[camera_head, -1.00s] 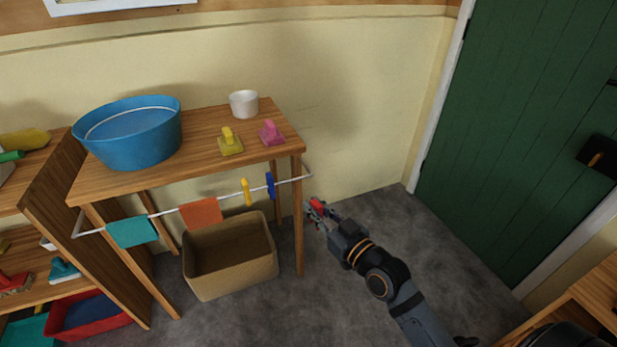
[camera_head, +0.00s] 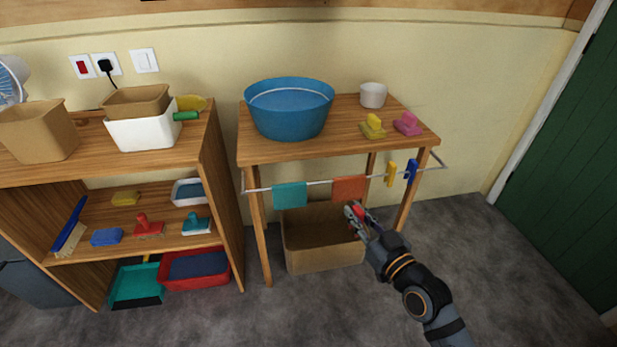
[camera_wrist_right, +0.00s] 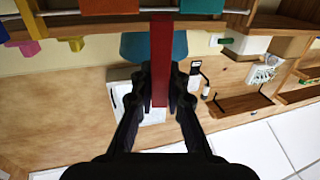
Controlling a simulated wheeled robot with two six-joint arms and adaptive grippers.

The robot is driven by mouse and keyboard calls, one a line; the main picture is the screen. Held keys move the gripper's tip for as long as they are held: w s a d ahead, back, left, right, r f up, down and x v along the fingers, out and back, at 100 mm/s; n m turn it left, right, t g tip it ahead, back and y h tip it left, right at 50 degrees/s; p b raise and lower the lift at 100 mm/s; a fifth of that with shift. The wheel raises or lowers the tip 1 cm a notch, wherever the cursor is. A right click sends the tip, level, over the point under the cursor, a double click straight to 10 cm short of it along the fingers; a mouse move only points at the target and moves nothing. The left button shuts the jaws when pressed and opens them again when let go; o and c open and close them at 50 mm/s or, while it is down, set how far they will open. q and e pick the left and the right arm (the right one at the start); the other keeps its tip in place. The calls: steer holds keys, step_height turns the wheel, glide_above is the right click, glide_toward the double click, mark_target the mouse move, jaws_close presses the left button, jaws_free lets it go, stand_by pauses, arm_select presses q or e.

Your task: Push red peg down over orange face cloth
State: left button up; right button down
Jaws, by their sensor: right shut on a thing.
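My right gripper (camera_head: 355,210) is shut on the red peg (camera_head: 361,212), just below and in front of the orange face cloth (camera_head: 349,187). In the right wrist view the long red peg (camera_wrist_right: 161,55) stands between the fingers of my right gripper (camera_wrist_right: 161,85), its far end near the cloths. The orange face cloth (camera_wrist_right: 110,6) shows at the top edge there. The cloth hangs over a white rail (camera_head: 322,182) on the front of the wooden table. In the head view the peg looks apart from the cloth. My left gripper is not in view.
A teal cloth (camera_head: 290,195) hangs left on the rail; a yellow peg (camera_head: 391,174) and a blue peg (camera_head: 411,170) sit right of the orange cloth. A brown bin (camera_head: 322,255) stands underneath. A blue tub (camera_head: 290,110) stands on the table (camera_head: 345,145). Floor right of the table is clear.

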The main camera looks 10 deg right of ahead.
steer(key=w+d+r+m+h+p, duration=0.2)
steer(key=w+r+p, duration=0.1)
steer(key=w+p, duration=0.15)
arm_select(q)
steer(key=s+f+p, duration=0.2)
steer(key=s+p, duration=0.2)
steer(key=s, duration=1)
arm_select(e)
steer(key=r+m+h+b, duration=0.1)
steer(key=h+b, duration=0.2)
glide_above(341, 178)
steer(key=shift+s+t, duration=0.15)
steer(key=shift+t, duration=0.25)
steer(key=shift+f, duration=0.1)
steer(key=shift+f+b, duration=0.4)
steer(key=shift+b, duration=0.25)
steer(key=shift+f+b, duration=0.5)
steer(key=shift+b, duration=0.05)
steer(key=shift+f+b, duration=0.5)
steer(key=shift+b, duration=0.1)
steer(key=shift+f+b, duration=0.3)
steer(key=shift+f, duration=0.1)
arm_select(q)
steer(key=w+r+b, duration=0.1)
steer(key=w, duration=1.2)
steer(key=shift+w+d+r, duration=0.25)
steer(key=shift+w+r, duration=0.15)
arm_select(e)
steer(key=shift+f, duration=1)
